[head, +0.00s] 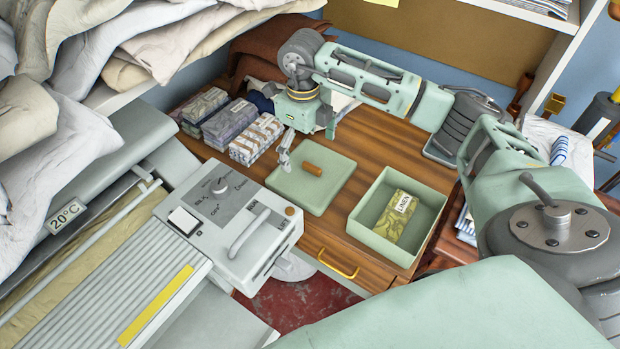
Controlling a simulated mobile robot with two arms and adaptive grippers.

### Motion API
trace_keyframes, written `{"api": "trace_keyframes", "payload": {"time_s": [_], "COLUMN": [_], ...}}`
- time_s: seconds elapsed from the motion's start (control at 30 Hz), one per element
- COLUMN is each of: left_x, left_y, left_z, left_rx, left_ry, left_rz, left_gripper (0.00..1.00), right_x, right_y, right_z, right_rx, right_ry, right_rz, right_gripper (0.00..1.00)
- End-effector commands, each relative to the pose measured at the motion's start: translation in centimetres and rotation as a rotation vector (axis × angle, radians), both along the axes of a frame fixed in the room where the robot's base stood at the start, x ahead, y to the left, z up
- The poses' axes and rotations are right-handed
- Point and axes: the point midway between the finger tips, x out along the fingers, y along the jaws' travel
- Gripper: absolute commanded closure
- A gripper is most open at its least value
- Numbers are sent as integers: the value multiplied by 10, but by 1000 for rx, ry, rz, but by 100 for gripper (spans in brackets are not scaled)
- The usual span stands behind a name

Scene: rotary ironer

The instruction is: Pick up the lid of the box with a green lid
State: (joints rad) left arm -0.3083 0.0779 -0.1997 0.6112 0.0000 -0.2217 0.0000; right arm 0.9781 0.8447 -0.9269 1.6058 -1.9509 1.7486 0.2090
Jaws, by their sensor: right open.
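The green lid (325,191) lies flat on the wooden table, with a brown wooden knob (312,169) on top. The green box (430,225) stands open just to the right of the lid, with a patterned packet (399,216) labelled "LINEN" inside. My right gripper (285,160) is open and empty, its fingers pointing down at the lid's upper left edge, left of the knob. I cannot tell whether the fingertips touch the lid. My left gripper is not in view.
Several folded patterned cloth bundles (229,124) stand on the table, left of my right gripper. The grey ironer control box (226,222) rises left of the lid. A shelf with white linen overhangs the upper left. A drawer with a yellow handle (337,266) is below.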

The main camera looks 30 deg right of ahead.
Motion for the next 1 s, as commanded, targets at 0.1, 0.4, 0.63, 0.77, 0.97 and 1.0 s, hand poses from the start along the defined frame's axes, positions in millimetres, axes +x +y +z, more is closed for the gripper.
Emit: {"api": "trace_keyframes", "payload": {"time_s": [0.1,0.4,0.63,0.77,0.97,1.0], "left_x": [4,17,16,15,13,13], "left_y": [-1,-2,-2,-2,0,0], "left_z": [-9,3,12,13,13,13], "left_rx": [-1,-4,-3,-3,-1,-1], "left_ry": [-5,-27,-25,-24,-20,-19], "left_rz": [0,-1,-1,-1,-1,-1], "left_gripper": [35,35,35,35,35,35], "right_x": [0,6,18,18,18,18], "right_y": [0,-4,-12,-12,-13,-13], "right_z": [-13,-41,-73,-84,-87,-87], "right_rx": [1,1,0,1,0,0], "right_ry": [1,4,4,1,0,0], "right_rz": [0,-2,-1,1,1,1], "right_gripper": [0,0,0,0,0,0]}}
